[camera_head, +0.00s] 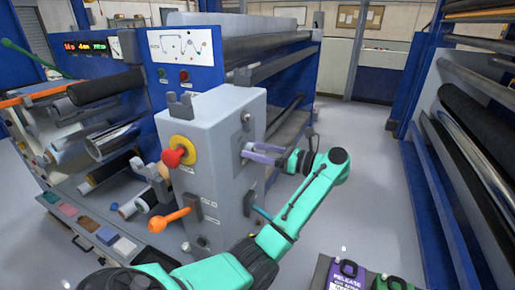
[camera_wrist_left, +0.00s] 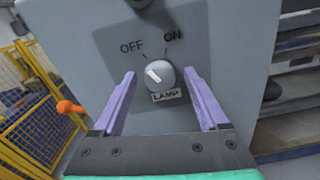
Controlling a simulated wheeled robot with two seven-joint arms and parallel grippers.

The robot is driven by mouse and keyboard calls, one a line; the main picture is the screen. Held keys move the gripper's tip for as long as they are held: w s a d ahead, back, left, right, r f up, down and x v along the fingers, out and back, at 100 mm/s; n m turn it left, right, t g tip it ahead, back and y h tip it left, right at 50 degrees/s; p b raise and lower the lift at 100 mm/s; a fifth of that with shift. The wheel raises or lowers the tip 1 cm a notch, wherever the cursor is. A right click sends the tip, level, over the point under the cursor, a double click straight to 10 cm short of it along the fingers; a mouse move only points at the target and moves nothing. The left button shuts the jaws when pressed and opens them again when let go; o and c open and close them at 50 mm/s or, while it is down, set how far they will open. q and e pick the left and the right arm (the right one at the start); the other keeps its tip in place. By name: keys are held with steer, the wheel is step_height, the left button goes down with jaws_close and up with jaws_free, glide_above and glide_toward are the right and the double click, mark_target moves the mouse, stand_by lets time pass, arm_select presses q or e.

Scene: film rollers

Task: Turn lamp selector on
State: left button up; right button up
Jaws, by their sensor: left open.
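The lamp selector (camera_wrist_left: 160,77) is a round grey knob on a grey cabinet face, with a LAMP label under it and OFF and ON printed above. Its white pointer mark tilts up and left, toward OFF. My left gripper (camera_wrist_left: 160,74) is open, with one purple finger on each side of the knob; gaps show, and it is not closed on it. In the head view the left gripper (camera_head: 250,153) reaches the right side of the grey cabinet (camera_head: 216,112), and the selector is hard to make out there. My right gripper is out of view.
The cabinet front carries a red knob on a yellow plate (camera_head: 179,151) and an orange-handled lever (camera_head: 170,220). Another knob (camera_head: 246,117) sits above my gripper on the same side face. Roller racks stand left and right, with open floor (camera_head: 360,160) between.

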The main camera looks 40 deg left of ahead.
arm_select(q)
jaws_close()
steer(key=shift+f+m+b, duration=0.25)
steer(key=shift+m+b, duration=0.15)
steer(key=shift+b, duration=0.5)
steer(key=m+b, duration=0.3)
steer(key=shift+r+m, duration=0.1)
steer(key=shift+m, duration=0.2)
steer(key=m, duration=0.2)
steer(key=shift+r+m, duration=0.15)
steer(key=shift+m, duration=0.25)
steer(key=m+p, duration=0.1)
steer(key=m, duration=0.3)
steer(key=shift+m, duration=0.3)
jaws_free()
